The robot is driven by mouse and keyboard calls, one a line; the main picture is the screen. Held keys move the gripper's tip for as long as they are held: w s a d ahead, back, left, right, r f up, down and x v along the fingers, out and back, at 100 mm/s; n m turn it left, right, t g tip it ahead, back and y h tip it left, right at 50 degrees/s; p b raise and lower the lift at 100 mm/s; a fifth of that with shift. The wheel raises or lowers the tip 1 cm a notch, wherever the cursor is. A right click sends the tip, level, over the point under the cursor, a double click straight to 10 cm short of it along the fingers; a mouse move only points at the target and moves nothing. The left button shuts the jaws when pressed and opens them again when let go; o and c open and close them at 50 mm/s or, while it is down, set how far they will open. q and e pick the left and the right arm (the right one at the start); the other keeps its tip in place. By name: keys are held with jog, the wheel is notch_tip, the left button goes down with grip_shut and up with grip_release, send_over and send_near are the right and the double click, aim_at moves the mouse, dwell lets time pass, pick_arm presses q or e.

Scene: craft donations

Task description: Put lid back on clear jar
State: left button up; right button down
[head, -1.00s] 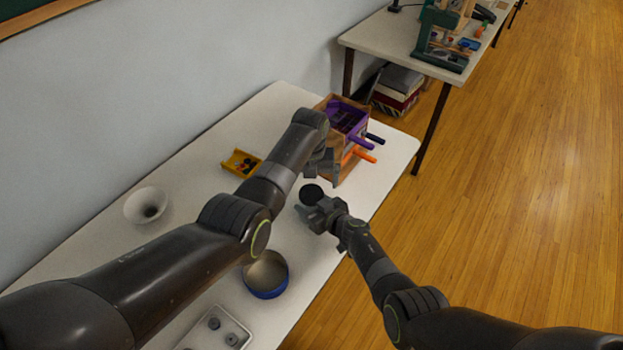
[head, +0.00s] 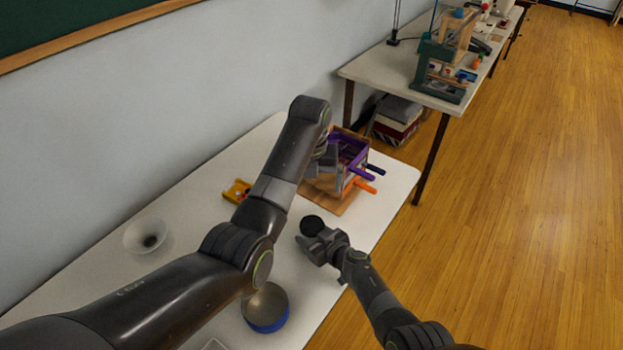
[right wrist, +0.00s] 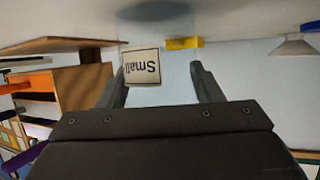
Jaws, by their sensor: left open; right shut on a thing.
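The clear jar (right wrist: 172,90), with a "Small" label (right wrist: 142,67), stands between the fingers of my right gripper (right wrist: 162,78). In the head view a round black lid (head: 312,225) shows at the jar's top, by my right gripper (head: 318,246). It appears to sit over the jar, but I cannot tell how well it is seated. My left gripper (head: 326,158) is open and empty, behind and above the jar, in front of the wooden box.
A wooden box (head: 328,188) with purple and orange handles stands at the table's far end. Bare table surrounds the jar.

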pick_arm(q)
jog(key=shift+r, duration=0.45)
pick_arm(e)
jog(key=shift+c, duration=1.6)
grip_release()
jog(key=shift+s+d+r+p, duration=0.35)
jog(key=shift+s+p, duration=0.05)
jog(key=shift+p, duration=0.3)
pick_arm(q)
notch_tip(320, 180, up, 11)
jog(key=p, duration=0.9)
jog(key=shift+f, duration=0.2)
pick_arm(e)
jog(key=v, duration=1.6)
jog(key=shift+s, duration=0.15)
